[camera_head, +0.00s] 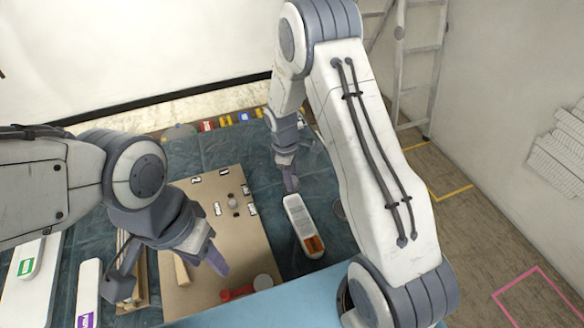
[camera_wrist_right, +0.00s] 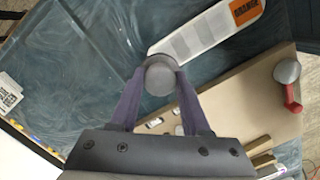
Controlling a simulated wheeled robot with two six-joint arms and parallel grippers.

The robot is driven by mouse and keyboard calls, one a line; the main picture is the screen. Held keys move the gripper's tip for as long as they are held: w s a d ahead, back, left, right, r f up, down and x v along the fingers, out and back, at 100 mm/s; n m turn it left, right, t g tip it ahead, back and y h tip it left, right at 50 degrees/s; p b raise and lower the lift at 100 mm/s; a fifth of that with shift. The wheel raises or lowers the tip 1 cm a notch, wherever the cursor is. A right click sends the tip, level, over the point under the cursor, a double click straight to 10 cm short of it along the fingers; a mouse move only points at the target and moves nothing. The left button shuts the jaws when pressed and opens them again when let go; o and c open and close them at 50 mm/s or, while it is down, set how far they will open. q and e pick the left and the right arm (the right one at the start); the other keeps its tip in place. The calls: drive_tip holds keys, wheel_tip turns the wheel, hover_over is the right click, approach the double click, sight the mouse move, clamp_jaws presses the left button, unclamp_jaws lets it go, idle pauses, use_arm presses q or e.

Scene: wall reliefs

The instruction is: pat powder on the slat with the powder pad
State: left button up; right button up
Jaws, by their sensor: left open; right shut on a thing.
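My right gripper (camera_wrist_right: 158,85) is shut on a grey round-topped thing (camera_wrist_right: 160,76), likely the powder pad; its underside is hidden. In the head view this gripper (camera_head: 290,182) is just beyond the far end of a white slat with an orange label (camera_head: 303,226). My left gripper (camera_head: 214,262) is open above the brown board's left side. Slats with green (camera_head: 28,264) and purple (camera_head: 88,296) labels lie at the left.
A brown board (camera_head: 195,285) carries small black-and-white pieces (camera_head: 222,210) and a red-handled tool with a grey round head (camera_head: 262,282). Wooden strips (camera_head: 137,270) lie at its left. Several coloured blocks (camera_head: 225,121) line the back edge. A ladder (camera_head: 420,60) stands behind.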

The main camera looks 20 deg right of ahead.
drive_tip(key=shift+r+p, duration=0.6)
drive_tip(key=shift+r, duration=0.5)
